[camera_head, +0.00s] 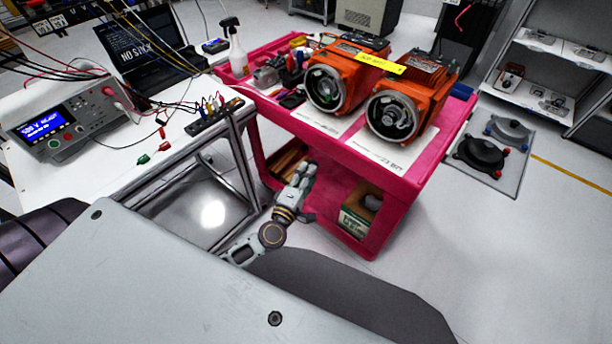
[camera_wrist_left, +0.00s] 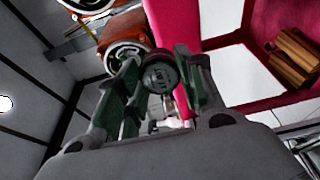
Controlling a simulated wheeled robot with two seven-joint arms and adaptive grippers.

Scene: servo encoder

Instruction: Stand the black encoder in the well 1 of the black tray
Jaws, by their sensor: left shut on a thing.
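My left gripper (camera_head: 304,176) is low in front of the pink cart, past the end of the white bench. In the left wrist view my left gripper (camera_wrist_left: 158,88) has its two fingers on either side of a dark round piece, the black encoder (camera_wrist_left: 160,74). It is shut on the encoder, whose round end shows near the fingertips. I cannot make out the encoder in the head view. I cannot pick out the black tray or its well 1 in either view. My right gripper is not in view.
The pink cart (camera_head: 392,200) carries two orange motors (camera_head: 335,85) (camera_head: 398,112) on top and a box (camera_head: 357,215) on its lower shelf. The white bench (camera_head: 90,170) at left holds a power supply (camera_head: 68,120) and loose cables.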

